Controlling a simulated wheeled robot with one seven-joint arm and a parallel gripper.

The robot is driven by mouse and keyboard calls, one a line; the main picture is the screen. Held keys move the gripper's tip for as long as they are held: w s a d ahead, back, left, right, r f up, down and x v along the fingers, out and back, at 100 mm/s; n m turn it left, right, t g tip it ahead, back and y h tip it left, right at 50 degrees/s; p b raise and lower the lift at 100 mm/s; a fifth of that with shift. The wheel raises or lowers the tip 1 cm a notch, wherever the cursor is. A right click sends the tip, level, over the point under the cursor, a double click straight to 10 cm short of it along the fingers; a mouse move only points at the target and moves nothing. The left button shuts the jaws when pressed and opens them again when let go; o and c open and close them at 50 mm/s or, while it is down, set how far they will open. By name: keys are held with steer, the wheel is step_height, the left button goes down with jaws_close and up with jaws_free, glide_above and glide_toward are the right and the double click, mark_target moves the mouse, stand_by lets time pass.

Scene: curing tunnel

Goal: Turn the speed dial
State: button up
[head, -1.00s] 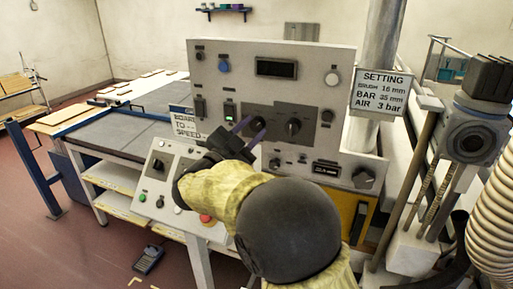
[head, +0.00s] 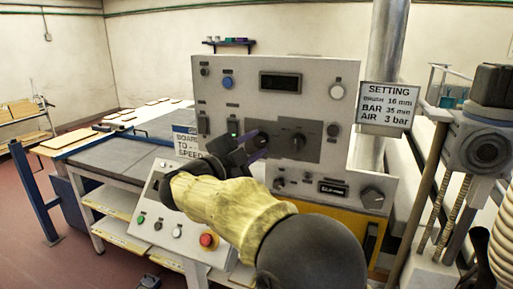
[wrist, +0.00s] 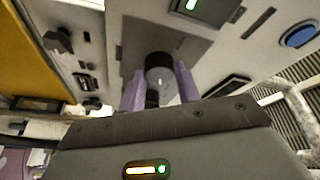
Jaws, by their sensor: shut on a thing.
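The control panel (head: 225,110) carries two black dials on a dark grey plate. My gripper (head: 257,142) is at the left dial (head: 262,135), which is mostly hidden by the fingers in the head view. In the wrist view this black round dial (wrist: 160,73), with a pale pointer line, sits between the two purple fingers of my gripper (wrist: 158,85). The fingers are shut on it from both sides. The right dial (head: 297,146) stands free beside it. I cannot read the labels by the dials.
A lower sloped console (head: 160,195) has several buttons and a red emergency stop (head: 208,240). A setting sign (head: 387,109) hangs at right by a metal pipe (head: 386,40). A work table (head: 110,158) is at left.

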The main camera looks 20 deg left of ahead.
steer(key=o, duration=1)
steer(key=shift+f, duration=0.1)
steer(key=b+v, duration=0.3)
steer(key=v, duration=1.4)
steer(key=shift+s+a, duration=0.15)
steer(key=shift+a, duration=0.05)
